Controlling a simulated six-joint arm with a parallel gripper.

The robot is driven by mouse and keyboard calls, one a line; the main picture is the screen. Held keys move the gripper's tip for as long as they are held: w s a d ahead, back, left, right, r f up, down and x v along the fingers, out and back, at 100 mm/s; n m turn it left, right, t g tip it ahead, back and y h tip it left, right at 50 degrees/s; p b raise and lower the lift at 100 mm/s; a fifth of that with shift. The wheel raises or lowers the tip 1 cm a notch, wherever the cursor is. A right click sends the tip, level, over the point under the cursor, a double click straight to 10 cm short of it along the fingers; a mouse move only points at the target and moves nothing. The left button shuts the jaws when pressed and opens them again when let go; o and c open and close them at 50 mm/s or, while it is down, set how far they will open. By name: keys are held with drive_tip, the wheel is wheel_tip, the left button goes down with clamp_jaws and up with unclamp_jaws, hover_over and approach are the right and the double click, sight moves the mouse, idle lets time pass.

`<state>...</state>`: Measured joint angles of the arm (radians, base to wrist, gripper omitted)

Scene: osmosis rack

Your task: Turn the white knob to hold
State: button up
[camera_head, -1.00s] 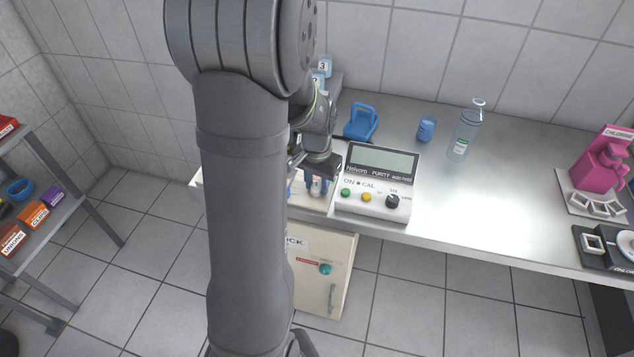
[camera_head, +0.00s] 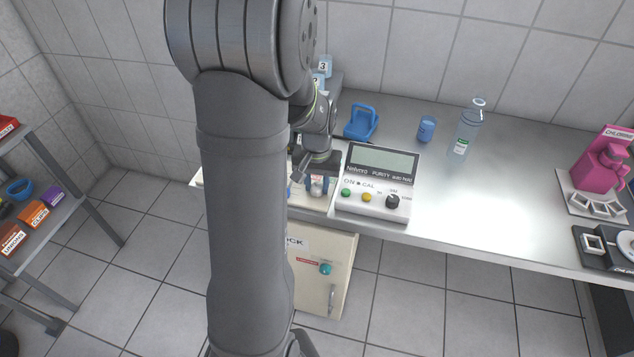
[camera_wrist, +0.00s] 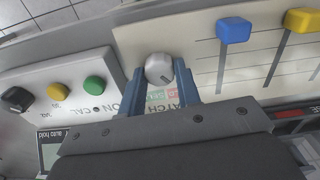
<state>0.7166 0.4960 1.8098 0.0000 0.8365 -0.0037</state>
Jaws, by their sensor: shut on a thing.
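The white knob (camera_wrist: 159,68) sits on a cream panel (camera_wrist: 208,62) and shows between the blue fingertips of my gripper (camera_wrist: 160,76) in the wrist view. My gripper is shut on the knob, one finger on each side. A dark pointer mark shows on the knob's lower right. Lettering on the panel below the knob is partly covered by the fingers, and I cannot read a hold mark. In the head view my gripper (camera_head: 318,184) is over the panel, left of the meter, and the knob is small there.
The Purity meter (camera_head: 376,190), with green and yellow buttons and a black knob, stands right beside the panel. Blue (camera_wrist: 234,30) and yellow (camera_wrist: 302,20) sliders are on the panel's other side. A blue container (camera_head: 361,122) and a bottle (camera_head: 466,130) stand further back.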

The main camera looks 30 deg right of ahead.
sight(317, 186)
drive_tip(key=o, duration=1)
drive_tip(key=shift+c, duration=0.2)
drive_tip(key=shift+r, duration=0.15)
wheel_tip(317, 186, up, 17)
drive_tip(key=shift+r, duration=0.1)
